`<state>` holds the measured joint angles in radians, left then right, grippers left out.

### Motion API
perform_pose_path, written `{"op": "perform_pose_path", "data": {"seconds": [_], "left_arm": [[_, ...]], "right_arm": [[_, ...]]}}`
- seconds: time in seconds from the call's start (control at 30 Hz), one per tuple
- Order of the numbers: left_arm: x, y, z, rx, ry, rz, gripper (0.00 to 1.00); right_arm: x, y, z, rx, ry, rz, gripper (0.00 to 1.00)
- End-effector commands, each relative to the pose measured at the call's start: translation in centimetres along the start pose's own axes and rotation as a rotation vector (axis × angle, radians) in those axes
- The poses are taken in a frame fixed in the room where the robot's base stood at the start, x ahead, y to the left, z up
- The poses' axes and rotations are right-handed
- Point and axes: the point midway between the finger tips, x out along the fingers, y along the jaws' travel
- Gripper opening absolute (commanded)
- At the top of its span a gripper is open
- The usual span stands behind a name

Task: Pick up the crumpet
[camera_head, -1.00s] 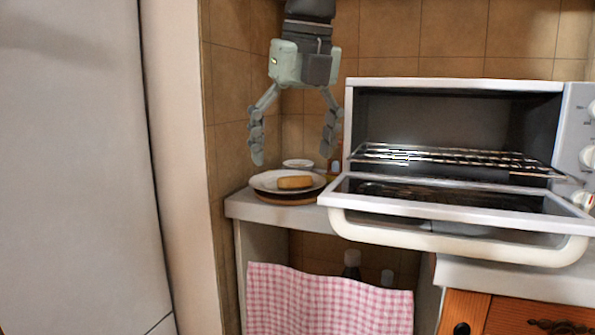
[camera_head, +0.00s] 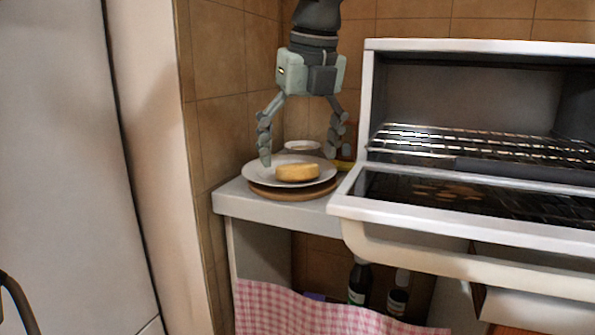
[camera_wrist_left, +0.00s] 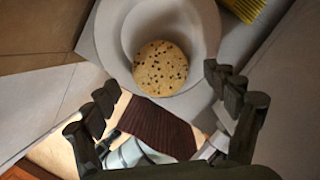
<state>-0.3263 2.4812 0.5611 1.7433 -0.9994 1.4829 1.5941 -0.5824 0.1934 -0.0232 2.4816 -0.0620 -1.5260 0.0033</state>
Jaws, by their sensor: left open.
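The crumpet (camera_head: 297,173) is a round, golden disc lying flat on a white plate (camera_head: 252,172), which rests on a brown round base on the counter. In the left wrist view the crumpet (camera_wrist_left: 160,68) shows a pale top with dark holes, on the plate (camera_wrist_left: 204,24). My left gripper (camera_head: 298,156) points down just above the crumpet, its fingers spread wide and empty. In the left wrist view its fingertips (camera_wrist_left: 165,92) stand to either side of the crumpet, apart from it. My right gripper is not in view.
A toaster oven (camera_head: 480,44) with its door folded down stands close on the right. A small white dish (camera_head: 303,147) sits behind the plate. A yellow bristled thing (camera_wrist_left: 244,8) lies beside the plate. A tiled wall (camera_head: 225,60) is close on the left. A checked cloth (camera_head: 300,313) hangs below.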

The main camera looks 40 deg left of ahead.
Motion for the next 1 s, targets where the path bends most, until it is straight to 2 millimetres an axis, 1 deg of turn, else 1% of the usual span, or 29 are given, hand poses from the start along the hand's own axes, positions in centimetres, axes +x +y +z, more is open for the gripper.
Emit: {"op": "perform_pose_path", "data": {"seconds": [0.03, 0.13, 0.23, 0.4, 0.47, 0.87, 0.9, 1.0], "left_arm": [[0.8, 0.0, -0.1, 0.001, 0.003, 0.000, 0.86], [1.8, 0.0, 0.0, -0.001, 0.000, -0.001, 0.86], [2.1, 0.0, 0.0, -0.001, 0.000, -0.002, 0.86], [2.1, 0.0, 0.0, -0.002, -0.001, -0.002, 0.86], [2.1, 0.0, 0.0, -0.002, -0.001, -0.002, 0.80], [2.1, 0.0, 0.0, -0.002, -0.001, -0.002, 0.30], [2.1, 0.0, 0.0, -0.002, -0.001, -0.002, 0.28], [2.1, 0.0, 0.0, -0.002, -0.001, -0.002, 0.28]], "right_arm": [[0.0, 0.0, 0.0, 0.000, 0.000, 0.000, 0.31], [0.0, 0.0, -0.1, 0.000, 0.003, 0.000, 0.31], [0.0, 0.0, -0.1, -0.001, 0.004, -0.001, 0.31], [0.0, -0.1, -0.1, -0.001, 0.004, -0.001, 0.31], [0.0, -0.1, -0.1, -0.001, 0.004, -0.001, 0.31], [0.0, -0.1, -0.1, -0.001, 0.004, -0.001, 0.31], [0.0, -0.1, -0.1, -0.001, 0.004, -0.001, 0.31], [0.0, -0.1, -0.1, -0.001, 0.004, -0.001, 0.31]]}}
